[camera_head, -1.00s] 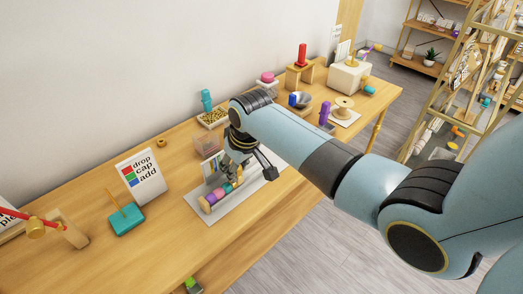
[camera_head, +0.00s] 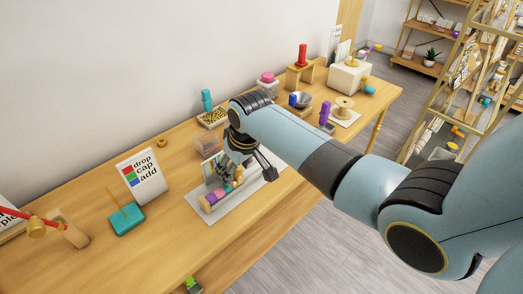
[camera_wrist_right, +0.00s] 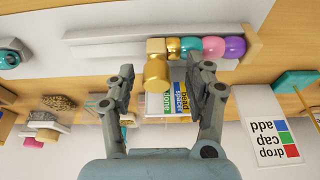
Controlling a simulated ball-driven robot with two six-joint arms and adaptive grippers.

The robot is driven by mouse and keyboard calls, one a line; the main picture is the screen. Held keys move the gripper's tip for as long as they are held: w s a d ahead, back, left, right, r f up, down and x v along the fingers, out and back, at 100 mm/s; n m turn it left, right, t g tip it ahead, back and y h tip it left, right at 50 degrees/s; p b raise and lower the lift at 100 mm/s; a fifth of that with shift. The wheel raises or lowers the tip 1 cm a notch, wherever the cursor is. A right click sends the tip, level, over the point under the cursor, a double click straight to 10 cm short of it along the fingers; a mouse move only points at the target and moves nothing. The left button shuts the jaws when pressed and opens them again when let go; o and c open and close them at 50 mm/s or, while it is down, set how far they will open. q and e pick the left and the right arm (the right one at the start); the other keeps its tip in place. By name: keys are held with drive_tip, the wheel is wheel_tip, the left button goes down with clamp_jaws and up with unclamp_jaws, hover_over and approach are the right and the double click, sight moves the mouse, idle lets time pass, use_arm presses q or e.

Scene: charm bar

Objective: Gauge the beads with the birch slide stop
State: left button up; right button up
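My right gripper (camera_head: 234,164) is above the grey gauge tray (camera_head: 207,216) on the wooden bench. In the right wrist view, its fingers (camera_wrist_right: 167,88) are open on either side of a gold knob (camera_wrist_right: 156,72), with gaps to both. The knob joins a pale wooden block (camera_wrist_right: 155,45), which looks like the birch slide stop. Beads lie in a row against it: gold (camera_wrist_right: 173,47), teal (camera_wrist_right: 189,47), pink (camera_wrist_right: 212,47) and purple (camera_wrist_right: 234,47). A wooden end piece (camera_wrist_right: 252,45) is past the purple bead. My left gripper is out of view.
A small sign (camera_wrist_right: 165,102) stands behind the tray, close to my right fingers. A "drop cap add" sign (camera_head: 140,177) and a teal base with a peg (camera_head: 127,219) are to the left. A clear box (camera_head: 206,146) and a bead tray (camera_head: 212,119) are behind.

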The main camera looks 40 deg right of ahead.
idle(0.4)
wheel_tip(320, 180, up, 3)
drive_tip(key=p, duration=0.3)
drive_tip(key=shift+d, duration=0.1)
drive_tip(key=shift+w+r, duration=0.1)
drive_tip(key=shift+r, duration=2.45)
drive_tip(key=v, duration=1.2)
